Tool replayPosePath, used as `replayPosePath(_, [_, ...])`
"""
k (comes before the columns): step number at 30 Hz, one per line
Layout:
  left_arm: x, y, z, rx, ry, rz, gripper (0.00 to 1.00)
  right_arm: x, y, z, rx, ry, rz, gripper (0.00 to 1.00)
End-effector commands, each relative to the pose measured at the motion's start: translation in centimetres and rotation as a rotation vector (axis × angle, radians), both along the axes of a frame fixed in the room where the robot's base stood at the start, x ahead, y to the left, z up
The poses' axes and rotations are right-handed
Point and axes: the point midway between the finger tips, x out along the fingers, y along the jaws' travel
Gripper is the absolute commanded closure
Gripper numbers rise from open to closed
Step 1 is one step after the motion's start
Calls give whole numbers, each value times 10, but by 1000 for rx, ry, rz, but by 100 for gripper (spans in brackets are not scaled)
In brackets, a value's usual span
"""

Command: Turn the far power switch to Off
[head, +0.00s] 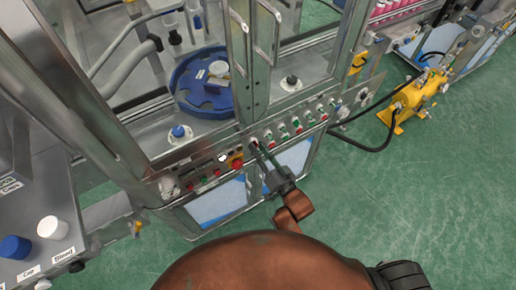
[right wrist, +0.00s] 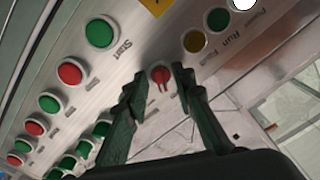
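A small red rotary switch (right wrist: 160,76) sits on the metal control panel, beside the Power, Run and Fault lights. Its narrow handle points roughly down in the right wrist view. My right gripper (head: 257,148) reaches the panel's front face in the head view. In the right wrist view its two dark fingers (right wrist: 159,78) stand apart, one on each side of the red switch. I cannot tell whether they touch it. The gripper mostly hides the switch in the head view, and the switch's Off marking cannot be read. My left gripper is not in view.
A green Start button (right wrist: 101,33) and several red and green buttons line the panel. A red emergency stop on yellow (head: 236,163) is left of the gripper in the head view. A blue rotary table (head: 190,100) stands behind. A yellow pump (head: 410,100) stands right on open green floor.

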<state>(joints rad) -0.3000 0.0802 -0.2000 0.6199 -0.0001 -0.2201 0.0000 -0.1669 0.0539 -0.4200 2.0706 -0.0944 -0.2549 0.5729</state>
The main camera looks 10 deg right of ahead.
Motion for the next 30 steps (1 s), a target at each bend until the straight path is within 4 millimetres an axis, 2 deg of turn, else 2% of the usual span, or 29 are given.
replayPosePath(8, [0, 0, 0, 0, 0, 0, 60, 2, 1, 0, 0, 0, 0, 76])
replayPosePath(18, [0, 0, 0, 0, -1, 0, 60, 1, 0, 0, 0, 0, 0, 100])
replayPosePath(30, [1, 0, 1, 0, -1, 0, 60, 1, 0, 0, -5, -2, 0, 100])
